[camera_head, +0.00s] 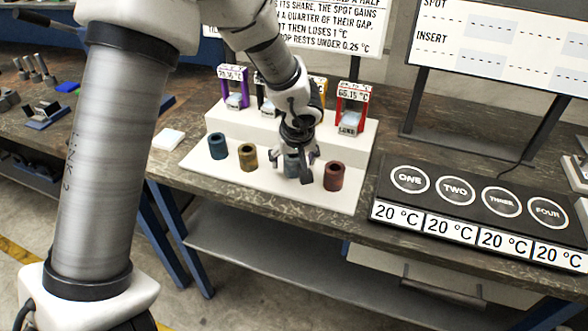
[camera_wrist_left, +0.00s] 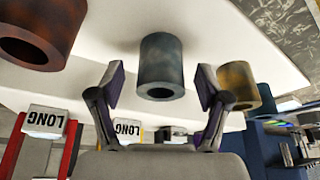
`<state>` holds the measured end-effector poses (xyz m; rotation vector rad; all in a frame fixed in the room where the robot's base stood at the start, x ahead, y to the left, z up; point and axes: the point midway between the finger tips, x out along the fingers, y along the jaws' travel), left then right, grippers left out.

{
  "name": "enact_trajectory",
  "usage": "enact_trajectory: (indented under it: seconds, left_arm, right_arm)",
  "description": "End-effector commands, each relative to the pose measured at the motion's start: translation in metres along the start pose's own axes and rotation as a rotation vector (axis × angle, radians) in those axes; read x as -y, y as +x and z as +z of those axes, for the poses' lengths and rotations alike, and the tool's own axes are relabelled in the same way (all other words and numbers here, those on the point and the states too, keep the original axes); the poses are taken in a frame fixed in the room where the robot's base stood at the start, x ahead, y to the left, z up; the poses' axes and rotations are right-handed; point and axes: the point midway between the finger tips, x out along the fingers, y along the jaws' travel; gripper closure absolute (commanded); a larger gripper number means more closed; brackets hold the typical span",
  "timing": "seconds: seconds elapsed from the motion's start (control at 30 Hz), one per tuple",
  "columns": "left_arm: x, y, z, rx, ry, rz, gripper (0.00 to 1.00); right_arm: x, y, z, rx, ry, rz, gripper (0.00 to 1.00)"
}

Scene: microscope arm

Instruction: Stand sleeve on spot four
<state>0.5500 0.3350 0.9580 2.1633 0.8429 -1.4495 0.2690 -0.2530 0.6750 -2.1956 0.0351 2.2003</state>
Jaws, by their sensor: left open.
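My left gripper (camera_head: 298,172) is open around or just above a grey-blue sleeve (camera_head: 291,165) on the white board, and partly hides it. In the left wrist view this sleeve (camera_wrist_left: 161,62) is between and beyond the spread fingers (camera_wrist_left: 161,90), with visible gaps on both sides. Beside it stand a dark red sleeve (camera_head: 333,176), a brass sleeve (camera_head: 247,157) and a blue sleeve (camera_head: 218,146). Spot four (camera_head: 548,212) is the rightmost ring on the black panel and is empty. My right gripper is not in view.
The white board (camera_head: 200,168) has a raised step behind the sleeves, carrying coloured stands such as a red one (camera_head: 352,108). The black panel (camera_head: 428,208) has several empty spots, each reading 20 °C. A sign board (camera_head: 500,50) stands behind it. A bare table strip separates board and panel.

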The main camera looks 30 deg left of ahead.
Motion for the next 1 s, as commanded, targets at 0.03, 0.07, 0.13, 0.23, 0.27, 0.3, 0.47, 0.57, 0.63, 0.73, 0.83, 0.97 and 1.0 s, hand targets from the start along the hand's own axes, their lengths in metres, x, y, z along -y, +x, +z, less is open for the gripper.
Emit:
enact_trajectory:
  seconds: [0.03, 0.07, 0.13, 0.23, 0.27, 0.3, 0.47, 0.57, 0.63, 0.73, 0.83, 0.97, 1.0]
  left_arm:
    - [0.0, 0.011, 0.002, 0.002, -0.003, 0.001, 0.24]
    - [0.0, 0.012, 0.001, 0.001, -0.003, 0.001, 0.24]
    - [0.0, 0.012, 0.0, 0.0, -0.001, 0.001, 0.24]
    - [0.0, 0.011, 0.0, 0.0, -0.001, 0.001, 0.24]
    - [0.0, 0.011, 0.0, 0.0, -0.001, 0.001, 0.24]
    - [0.0, 0.011, 0.0, 0.0, -0.001, 0.001, 0.38]
    - [0.0, 0.011, 0.0, 0.0, -0.001, 0.001, 0.95]
    - [0.0, 0.011, 0.0, 0.0, -0.001, 0.001, 1.0]
    - [0.0, 0.011, 0.0, 0.0, -0.001, 0.001, 1.0]
    - [0.0, 0.011, 0.0, 0.0, -0.001, 0.001, 1.0]
    - [0.0, 0.01, -0.001, 0.001, -0.001, 0.0, 1.0]
    - [0.002, 0.004, -0.004, 0.002, -0.001, 0.0, 1.0]
    - [0.002, 0.001, -0.006, 0.002, -0.002, -0.001, 1.0]
  right_arm:
    - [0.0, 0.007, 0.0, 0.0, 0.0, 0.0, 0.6]
    - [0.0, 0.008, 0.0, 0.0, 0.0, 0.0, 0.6]
    - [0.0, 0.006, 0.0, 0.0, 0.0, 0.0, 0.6]
    - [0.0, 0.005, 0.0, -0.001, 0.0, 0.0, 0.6]
    - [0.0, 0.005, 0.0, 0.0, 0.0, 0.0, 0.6]
    - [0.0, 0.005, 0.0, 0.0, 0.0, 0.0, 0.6]
    - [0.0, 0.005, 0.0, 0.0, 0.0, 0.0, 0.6]
    - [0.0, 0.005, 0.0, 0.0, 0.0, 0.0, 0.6]
    - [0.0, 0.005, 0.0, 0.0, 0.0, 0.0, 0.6]
    - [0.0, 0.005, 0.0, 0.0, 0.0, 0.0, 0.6]
    - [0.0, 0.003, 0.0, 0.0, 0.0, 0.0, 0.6]
    - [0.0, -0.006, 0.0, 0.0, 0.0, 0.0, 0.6]
    - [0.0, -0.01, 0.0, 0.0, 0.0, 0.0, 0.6]
